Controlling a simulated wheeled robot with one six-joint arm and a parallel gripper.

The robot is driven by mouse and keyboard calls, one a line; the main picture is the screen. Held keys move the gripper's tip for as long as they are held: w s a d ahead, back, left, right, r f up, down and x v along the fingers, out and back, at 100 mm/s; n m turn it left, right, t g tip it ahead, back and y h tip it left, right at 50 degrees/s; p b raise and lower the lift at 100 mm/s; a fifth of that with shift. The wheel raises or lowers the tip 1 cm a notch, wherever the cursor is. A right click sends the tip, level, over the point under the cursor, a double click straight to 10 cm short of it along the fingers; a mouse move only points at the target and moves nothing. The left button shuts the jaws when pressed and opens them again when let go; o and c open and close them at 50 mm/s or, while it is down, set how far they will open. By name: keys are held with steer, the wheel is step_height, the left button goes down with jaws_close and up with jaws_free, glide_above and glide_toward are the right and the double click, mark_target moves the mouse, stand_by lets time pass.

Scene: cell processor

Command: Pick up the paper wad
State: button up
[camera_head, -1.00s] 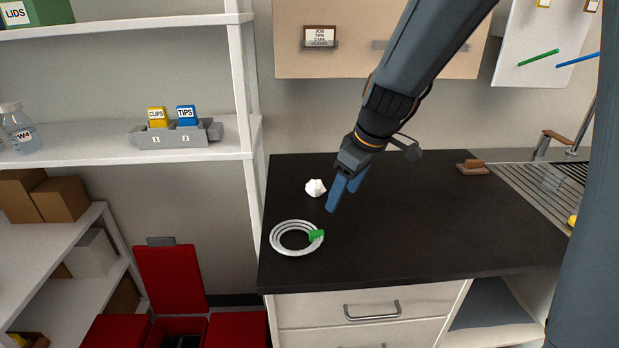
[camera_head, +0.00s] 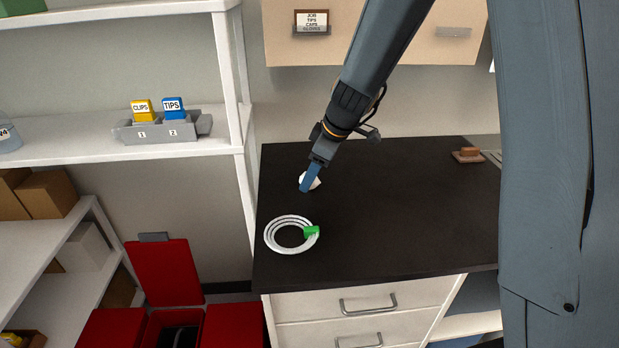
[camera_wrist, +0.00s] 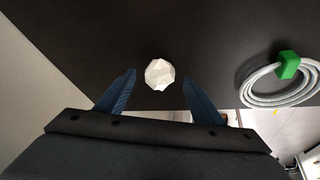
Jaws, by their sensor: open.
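The white, crumpled paper wad (camera_head: 315,181) lies on the black countertop (camera_head: 400,205), towards its back left. In the head view my gripper (camera_head: 305,187) is in front of the wad and partly hides it. In the wrist view the whole wad (camera_wrist: 159,74) shows just ahead of and between the two blue fingertips of my gripper (camera_wrist: 158,82). The fingers are apart, with dark gaps between them and the wad. My gripper is open and holds nothing.
A coiled white cable (camera_head: 274,244) with a green clip (camera_head: 311,231) lies on the counter in front of the wad. A white shelf unit (camera_head: 235,100) stands to the left. A brown block (camera_head: 468,154) sits at the back right. The middle of the counter is clear.

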steer(key=shift+w+a+f, duration=0.15)
steer(key=shift+w+f, duration=0.05)
steer(key=shift+f, duration=0.4)
steer(key=c, duration=1.1)
step_height(320, 180, up, 10)
steer(key=shift+b, duration=0.7)
